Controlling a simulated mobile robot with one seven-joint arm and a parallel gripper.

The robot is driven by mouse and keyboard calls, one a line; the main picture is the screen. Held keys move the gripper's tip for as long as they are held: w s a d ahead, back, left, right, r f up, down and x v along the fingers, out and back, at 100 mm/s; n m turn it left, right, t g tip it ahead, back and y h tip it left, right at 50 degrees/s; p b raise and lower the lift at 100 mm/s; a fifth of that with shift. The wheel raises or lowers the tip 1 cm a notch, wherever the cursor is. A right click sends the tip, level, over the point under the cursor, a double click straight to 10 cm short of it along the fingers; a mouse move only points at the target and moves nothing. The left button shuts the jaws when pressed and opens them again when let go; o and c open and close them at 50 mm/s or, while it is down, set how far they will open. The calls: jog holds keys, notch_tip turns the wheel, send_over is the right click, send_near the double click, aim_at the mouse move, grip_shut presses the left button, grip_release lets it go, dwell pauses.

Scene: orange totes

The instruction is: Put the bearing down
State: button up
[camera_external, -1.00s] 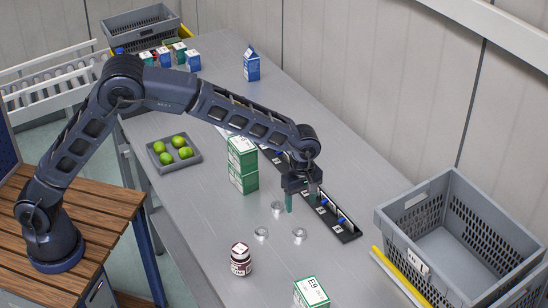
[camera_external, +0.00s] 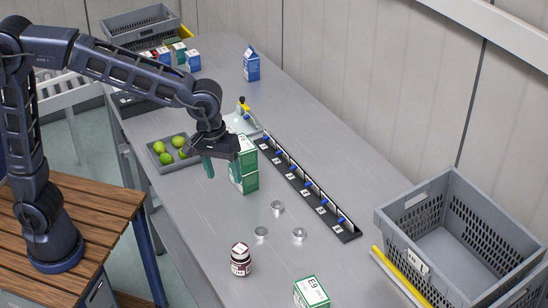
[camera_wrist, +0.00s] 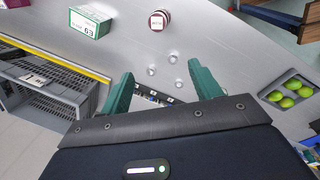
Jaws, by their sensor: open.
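Three small silver bearings lie on the grey table: one at the back (camera_external: 277,207), one at the left (camera_external: 261,232) and one at the right (camera_external: 299,234). They also show as small bright rings in the wrist view, one of them (camera_wrist: 151,71) near the left finger. A black rail (camera_external: 307,187) with blue pegs and white labels lies behind the bearings.
A grey tray of limes (camera_external: 160,165) is to the left. A dark red jar (camera_external: 241,260) and a green-white box (camera_external: 311,293) stand in front. A grey crate (camera_external: 452,268) is at right.

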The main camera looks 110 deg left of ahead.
jog(key=s+d+r+m+t, duration=0.15)
jog(key=s+d+m, duration=0.25)
jog(key=s, duration=0.4)
jog(key=s+d+r+m, duration=0.3)
jog(key=s+d, duration=0.1)
jog(key=s, duration=0.3)
jog(key=s+d+f+m, duration=0.1)
jog(key=s+m, duration=0.2)
jog(key=s, duration=0.3)
jog(key=s+d+f+m, duration=0.1)
jog(key=s+d+m, duration=0.1)
jog(key=s, duration=0.3)
jog(key=s+d+f+m+t, duration=0.1)
jog(key=s+d+m, duration=0.1)
jog(key=s+m, duration=0.2)
jog(key=s, duration=0.2)
jog(key=shift+s+d+f, duration=0.2)
jog(key=shift+s+d, duration=0.05)
jog(key=shift+s, duration=0.1)
jog(key=shift+o, duration=0.5)
